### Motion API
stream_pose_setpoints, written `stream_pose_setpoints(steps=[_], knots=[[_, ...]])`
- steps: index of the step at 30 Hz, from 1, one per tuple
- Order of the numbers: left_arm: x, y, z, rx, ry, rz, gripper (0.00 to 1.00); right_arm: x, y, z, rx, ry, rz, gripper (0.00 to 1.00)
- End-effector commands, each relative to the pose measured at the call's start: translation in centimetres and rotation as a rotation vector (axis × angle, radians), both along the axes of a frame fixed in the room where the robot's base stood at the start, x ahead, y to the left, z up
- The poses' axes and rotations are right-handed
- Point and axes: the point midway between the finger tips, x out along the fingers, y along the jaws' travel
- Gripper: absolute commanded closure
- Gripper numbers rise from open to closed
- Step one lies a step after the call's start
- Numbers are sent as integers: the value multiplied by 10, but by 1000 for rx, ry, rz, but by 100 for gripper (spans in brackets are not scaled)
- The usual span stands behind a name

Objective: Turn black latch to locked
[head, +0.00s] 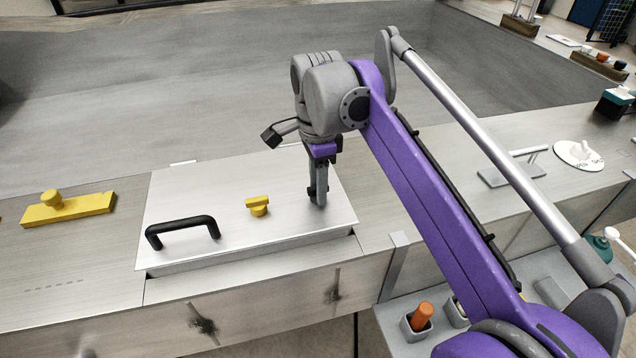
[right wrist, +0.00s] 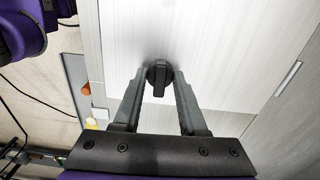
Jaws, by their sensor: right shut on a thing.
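The black latch (right wrist: 159,78) is a small dark knob with a bar on a pale brushed-metal lid. In the right wrist view it sits between my right fingertips (right wrist: 159,76), with the bar running along the fingers' direction. In the head view my right gripper (head: 318,194) points down onto the right part of the lid (head: 215,205) and is shut on the latch, which the fingers mostly hide there. My left gripper is in neither view.
The lid also carries a yellow latch (head: 258,205) and a black bar handle (head: 183,229). A yellow block with a knob (head: 68,208) lies to the left.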

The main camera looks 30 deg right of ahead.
Motion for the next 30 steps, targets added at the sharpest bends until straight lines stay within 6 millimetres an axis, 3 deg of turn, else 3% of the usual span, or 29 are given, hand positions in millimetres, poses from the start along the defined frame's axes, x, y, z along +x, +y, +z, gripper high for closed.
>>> stream_pose_setpoints(steps=[8, 30], knots=[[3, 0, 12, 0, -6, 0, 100, 0, 0, 2, 2, 1, 173, 100], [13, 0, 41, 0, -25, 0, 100, 0, 0, 1, 6, -1, 872, 100]])
